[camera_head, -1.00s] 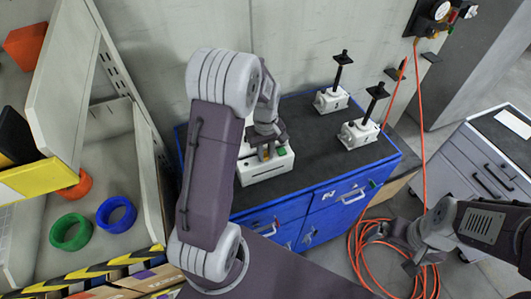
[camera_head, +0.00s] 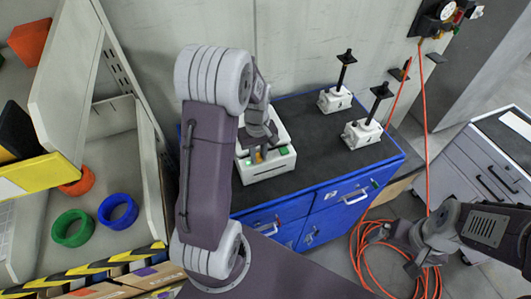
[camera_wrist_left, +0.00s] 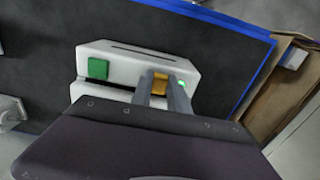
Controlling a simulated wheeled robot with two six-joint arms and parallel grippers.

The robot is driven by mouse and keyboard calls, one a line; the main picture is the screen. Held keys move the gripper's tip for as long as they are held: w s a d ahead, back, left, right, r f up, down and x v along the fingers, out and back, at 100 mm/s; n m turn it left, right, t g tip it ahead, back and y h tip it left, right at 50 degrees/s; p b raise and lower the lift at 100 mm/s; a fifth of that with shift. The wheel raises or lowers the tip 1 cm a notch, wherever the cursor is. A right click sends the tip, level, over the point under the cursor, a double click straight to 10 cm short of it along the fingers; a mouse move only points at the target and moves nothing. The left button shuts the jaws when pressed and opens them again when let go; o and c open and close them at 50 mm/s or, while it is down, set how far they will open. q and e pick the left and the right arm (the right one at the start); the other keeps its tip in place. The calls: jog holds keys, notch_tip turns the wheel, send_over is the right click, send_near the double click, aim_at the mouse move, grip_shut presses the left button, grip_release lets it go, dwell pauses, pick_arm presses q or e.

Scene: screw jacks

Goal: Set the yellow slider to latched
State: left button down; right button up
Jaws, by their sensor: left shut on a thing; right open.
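The yellow slider (camera_wrist_left: 160,83) sits on the front of a white box, partly hidden between my left fingers; it also shows small in the head view (camera_head: 258,157). My left gripper (camera_wrist_left: 161,90) is shut on the slider, one finger on each side. In the head view my left gripper (camera_head: 257,148) reaches down to the box's front. The white box (camera_head: 268,172) stands on the cabinet top and has a green square (camera_wrist_left: 98,68) apart from the slider. A small green light (camera_wrist_left: 182,83) shows beside one finger. My right gripper (camera_head: 393,250) is open and empty.
Two white screw jacks (camera_head: 362,133) with black posts stand to the right on the blue cabinet (camera_head: 330,205). An orange hose (camera_head: 365,255) lies coiled on the floor near my right gripper. A shelf with blue and green rings (camera_head: 118,211) is at the left.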

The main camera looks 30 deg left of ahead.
aim_at(258, 158)
pick_arm(q)
jog(key=c, duration=1.4)
grip_release()
jog(key=shift+o, duration=0.8)
jog(key=shift+s, duration=0.1)
jog(key=shift+r, duration=0.1)
jog(key=shift+r, duration=0.3)
notch_tip(258, 158, up, 8)
jog(key=b, duration=0.1)
jog(key=shift+r+b, duration=0.25)
jog(key=shift+b, duration=0.15)
